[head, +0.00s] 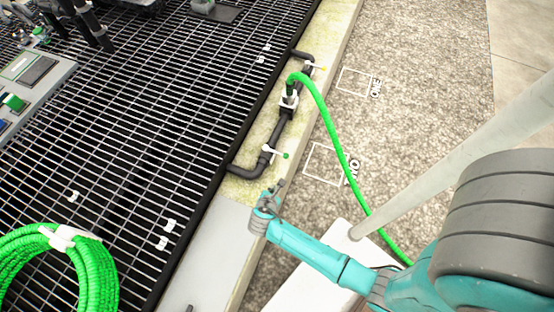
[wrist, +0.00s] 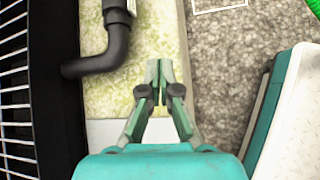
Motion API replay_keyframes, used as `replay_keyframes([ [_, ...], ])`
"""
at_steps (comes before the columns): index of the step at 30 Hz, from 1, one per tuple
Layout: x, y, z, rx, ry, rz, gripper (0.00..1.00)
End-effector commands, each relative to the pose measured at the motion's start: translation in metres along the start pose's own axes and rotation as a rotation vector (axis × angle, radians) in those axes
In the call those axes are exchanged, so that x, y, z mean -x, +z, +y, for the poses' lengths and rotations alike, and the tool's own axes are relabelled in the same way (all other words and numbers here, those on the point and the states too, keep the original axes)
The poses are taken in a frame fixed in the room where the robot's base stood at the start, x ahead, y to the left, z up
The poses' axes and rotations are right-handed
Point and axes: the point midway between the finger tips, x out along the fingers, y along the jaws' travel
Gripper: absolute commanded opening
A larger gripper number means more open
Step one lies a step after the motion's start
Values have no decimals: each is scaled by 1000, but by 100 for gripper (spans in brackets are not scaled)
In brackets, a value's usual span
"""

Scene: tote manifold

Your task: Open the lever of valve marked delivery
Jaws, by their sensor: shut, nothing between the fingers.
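A dark pipe manifold (head: 279,126) runs along the pale stone curb. Its near valve has a white lever (head: 272,151) with a green tip (head: 285,156), pointing sideways to the right across the pipe. Its far valve has a small lever with a yellow tip (head: 322,69). I cannot read a delivery mark on either valve. My gripper (head: 276,186) is shut and empty, just short of the near valve and apart from it. In the wrist view my gripper (wrist: 159,72) is over the curb, right of the pipe elbow (wrist: 112,48); the green-tipped lever is not clearly visible there.
A green hose (head: 325,112) rises from the middle of the manifold and drapes over the floor to the right. Black grating (head: 150,120) lies left, with a green hose coil (head: 60,265). A pale post (head: 460,155) stands right. White floor squares (head: 325,163) lie beside the curb.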

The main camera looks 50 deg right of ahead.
Motion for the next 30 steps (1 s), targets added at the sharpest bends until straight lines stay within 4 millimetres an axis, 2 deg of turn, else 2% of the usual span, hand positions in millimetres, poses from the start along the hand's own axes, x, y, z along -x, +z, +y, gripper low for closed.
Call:
replay_keyframes([
  [1, -4, 5, 14, 48, -24, -32, 0],
  [3, -8, 11, 26, 114, -59, -70, 0],
  [9, -12, 21, 44, 214, -121, -127, 0],
  [13, -18, 24, 45, 226, -132, -135, 0],
  [17, -35, 27, 42, 224, -134, -133, 0],
  [30, -114, 39, 33, 221, -132, -132, 0],
])
